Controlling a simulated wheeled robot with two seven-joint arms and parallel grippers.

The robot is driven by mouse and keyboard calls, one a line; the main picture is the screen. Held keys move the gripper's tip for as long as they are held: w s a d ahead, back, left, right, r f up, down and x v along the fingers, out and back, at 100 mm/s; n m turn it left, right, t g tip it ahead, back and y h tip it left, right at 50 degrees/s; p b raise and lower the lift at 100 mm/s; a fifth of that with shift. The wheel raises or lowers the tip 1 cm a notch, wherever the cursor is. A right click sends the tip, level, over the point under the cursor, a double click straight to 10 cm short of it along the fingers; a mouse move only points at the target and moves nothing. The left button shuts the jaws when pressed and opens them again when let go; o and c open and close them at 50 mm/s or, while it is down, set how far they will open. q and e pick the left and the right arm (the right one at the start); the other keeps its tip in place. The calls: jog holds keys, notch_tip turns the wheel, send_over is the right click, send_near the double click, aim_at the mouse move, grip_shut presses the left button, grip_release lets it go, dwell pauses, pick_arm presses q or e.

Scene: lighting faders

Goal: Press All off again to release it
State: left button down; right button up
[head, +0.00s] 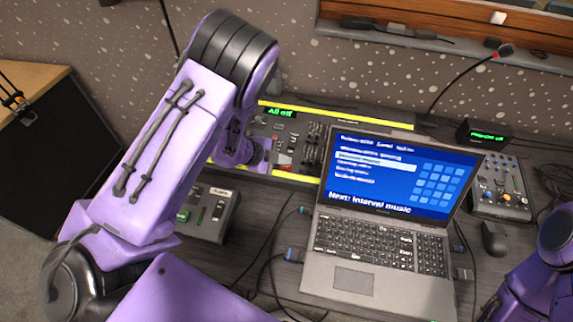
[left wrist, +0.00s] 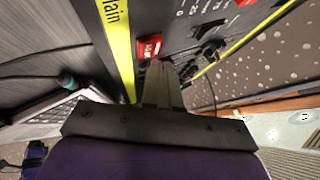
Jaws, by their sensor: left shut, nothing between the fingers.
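The lighting desk (head: 311,142) with yellow edges stands behind the laptop. Its small display (head: 281,112) reads "All off" in green. In the left wrist view a red button (left wrist: 149,45) with small white lettering sits on the dark panel close to the yellow strip. My left gripper (left wrist: 158,68) is shut and empty, its fingertips at the red button and partly covering it. I cannot tell whether they touch it or whether it is pressed in. In the head view my left gripper (head: 263,150) is over the desk's left part, mostly hidden by my arm. My right gripper is out of view.
An open laptop (head: 375,225) stands in front of the desk, with cables beside it. A grey control box (head: 209,212) sits to its left. A small mixer (head: 502,188), a mouse (head: 494,239) and a gooseneck microphone (head: 503,51) are on the right.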

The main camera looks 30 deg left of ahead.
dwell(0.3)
pick_arm(q)
jog(key=shift+f+b, duration=0.3)
jog(key=shift+f, duration=0.15)
jog(key=shift+r+p, duration=0.5)
jog(key=shift+p, duration=0.05)
jog(key=r+p, duration=0.1)
jog(key=r, duration=0.1)
jog(key=r+p, duration=0.4)
jog(key=shift+s, duration=0.25)
